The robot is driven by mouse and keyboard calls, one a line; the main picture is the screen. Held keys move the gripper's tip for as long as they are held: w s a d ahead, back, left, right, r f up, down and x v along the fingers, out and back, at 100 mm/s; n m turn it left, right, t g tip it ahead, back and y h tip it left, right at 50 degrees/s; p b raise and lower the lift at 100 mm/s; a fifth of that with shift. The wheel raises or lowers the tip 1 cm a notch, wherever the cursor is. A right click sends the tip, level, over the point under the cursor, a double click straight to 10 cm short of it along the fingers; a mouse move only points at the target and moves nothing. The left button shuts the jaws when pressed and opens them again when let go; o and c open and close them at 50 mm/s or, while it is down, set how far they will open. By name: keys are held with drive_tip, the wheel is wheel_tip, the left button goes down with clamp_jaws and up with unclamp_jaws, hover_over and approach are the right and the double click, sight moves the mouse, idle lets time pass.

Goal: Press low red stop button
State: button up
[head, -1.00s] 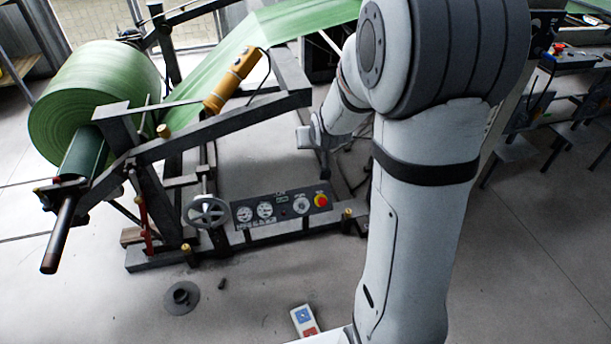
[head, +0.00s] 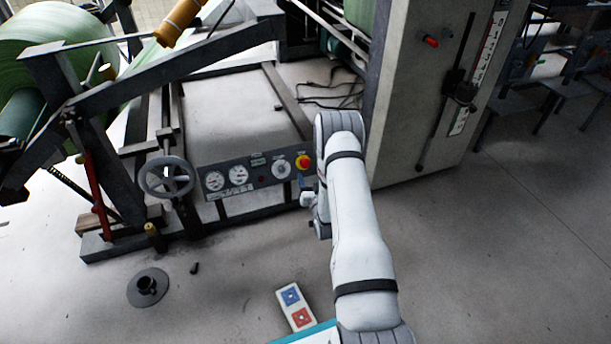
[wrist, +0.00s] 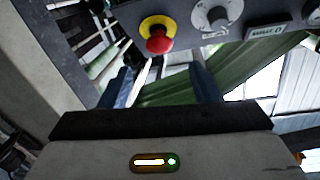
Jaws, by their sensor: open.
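The low red stop button (head: 303,161) is a red mushroom head on a yellow ring at the right end of a dark control panel (head: 262,184) low on the machine frame. In the wrist view the button (wrist: 158,40) appears top centre, just beyond the fingertips and apart from them. My gripper (wrist: 161,75) is open and empty, with one dark finger on each side of the picture. In the head view my gripper (head: 309,200) is small beside my forearm, just below the button; its fingers are hard to make out there.
A handwheel (head: 166,177) stands left of the panel. A tall grey cabinet (head: 408,100) rises to the right. A white pad with blue and red squares (head: 295,306) is at the bottom.

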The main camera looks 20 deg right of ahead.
sight(306, 164)
drive_tip(key=w+b, duration=0.1)
drive_tip(key=w, duration=0.1)
drive_tip(key=w+b, duration=0.1)
drive_tip(key=w, duration=0.1)
drive_tip(key=w+d, duration=0.1)
drive_tip(key=w, duration=0.1)
drive_tip(key=shift+w+f+b, duration=0.1)
drive_tip(key=shift+f+b, duration=0.25)
drive_tip(key=shift+b, duration=0.05)
drive_tip(key=shift+w+r, duration=0.15)
drive_tip(key=shift+w, duration=0.5)
clamp_jaws()
